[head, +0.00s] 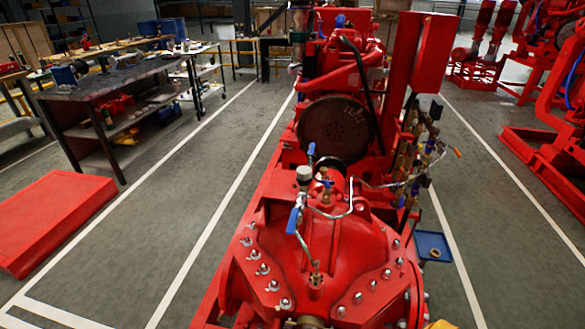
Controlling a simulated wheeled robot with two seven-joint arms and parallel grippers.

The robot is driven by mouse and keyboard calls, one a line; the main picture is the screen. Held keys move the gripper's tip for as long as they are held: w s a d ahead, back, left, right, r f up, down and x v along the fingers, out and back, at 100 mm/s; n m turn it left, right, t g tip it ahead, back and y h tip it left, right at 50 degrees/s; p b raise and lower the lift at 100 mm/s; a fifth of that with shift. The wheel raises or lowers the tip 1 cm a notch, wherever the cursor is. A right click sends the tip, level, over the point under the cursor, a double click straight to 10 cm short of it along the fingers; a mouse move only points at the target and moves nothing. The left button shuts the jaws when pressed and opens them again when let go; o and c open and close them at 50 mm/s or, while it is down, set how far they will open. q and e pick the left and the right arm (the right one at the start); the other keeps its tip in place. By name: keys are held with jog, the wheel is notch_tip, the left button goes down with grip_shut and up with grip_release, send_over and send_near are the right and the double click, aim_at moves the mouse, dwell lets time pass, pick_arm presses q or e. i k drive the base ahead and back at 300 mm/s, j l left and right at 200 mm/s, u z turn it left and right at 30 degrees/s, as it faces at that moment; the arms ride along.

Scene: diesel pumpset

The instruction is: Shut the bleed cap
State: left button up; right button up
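The red pumpset fills the middle of the head view, with the red pump casing (345,250) nearest me. On top of the casing stand a small upright fitting with a pale cylindrical top (304,174), a blue lever handle (293,221) and a brass fitting with a blue top (327,188). A thin silver pipe (340,214) curves between fittings. I cannot tell which of these small parts is the bleed cap, or whether it is open or shut. Neither of my grippers is in view.
A small blue tray (446,240) juts out right of the casing, with a small round brownish piece (435,253) on it. A cluster of brass valves (408,160) stands behind. A workbench (110,82) and a red slab (55,220) are left.

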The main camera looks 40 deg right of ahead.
aim_at(303, 173)
jog(key=z, duration=1.3)
